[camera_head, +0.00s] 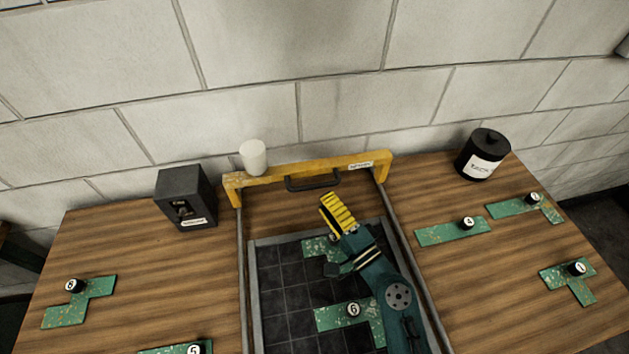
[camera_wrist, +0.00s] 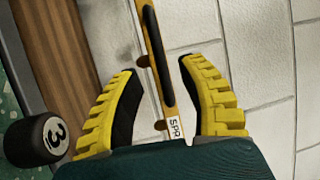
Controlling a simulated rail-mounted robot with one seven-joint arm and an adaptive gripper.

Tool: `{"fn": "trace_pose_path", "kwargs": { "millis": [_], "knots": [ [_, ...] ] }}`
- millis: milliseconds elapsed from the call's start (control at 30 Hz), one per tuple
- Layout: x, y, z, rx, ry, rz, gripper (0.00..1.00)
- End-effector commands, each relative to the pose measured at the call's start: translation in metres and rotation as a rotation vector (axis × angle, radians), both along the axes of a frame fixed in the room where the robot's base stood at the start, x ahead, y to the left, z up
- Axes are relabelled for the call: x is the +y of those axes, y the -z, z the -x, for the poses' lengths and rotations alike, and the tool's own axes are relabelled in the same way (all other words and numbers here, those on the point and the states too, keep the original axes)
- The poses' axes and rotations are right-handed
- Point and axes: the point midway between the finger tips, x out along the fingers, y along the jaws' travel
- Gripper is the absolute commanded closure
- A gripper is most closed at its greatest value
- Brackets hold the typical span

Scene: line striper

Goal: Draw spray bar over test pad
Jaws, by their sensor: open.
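The spray bar (camera_head: 300,173) is a yellow beam spanning two rails at the back of the table, with a label near its right end. A black handle (camera_head: 312,182) is on its front; the handle also shows in the wrist view (camera_wrist: 157,55). The test pad seems to be the dark gridded tray (camera_head: 286,298) between the rails, in front of the bar. My gripper (camera_head: 328,200) is open and empty, just in front of the bar. In the wrist view its yellow fingers lie either side of the handle in the picture; contact cannot be told.
Green pieces with black numbered knobs lie on the pad, one marked 6 (camera_head: 353,310), and on the table both sides. A white cylinder (camera_head: 253,157) is at the bar's left. A dark box (camera_head: 186,197) stands left, a black jar (camera_head: 483,155) right. A block wall is behind.

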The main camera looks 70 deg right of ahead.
Motion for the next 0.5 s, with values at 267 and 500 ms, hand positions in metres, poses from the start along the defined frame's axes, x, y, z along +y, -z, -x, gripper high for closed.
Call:
{"fn": "trace_pose_path", "kwargs": {
  "millis": [267, 500],
  "knots": [
    [-0.028, -0.009, -0.040, -0.001, -0.001, 0.001, 0.59],
    [-0.031, -0.009, -0.045, 0.000, 0.000, 0.000, 0.59]
  ]
}}
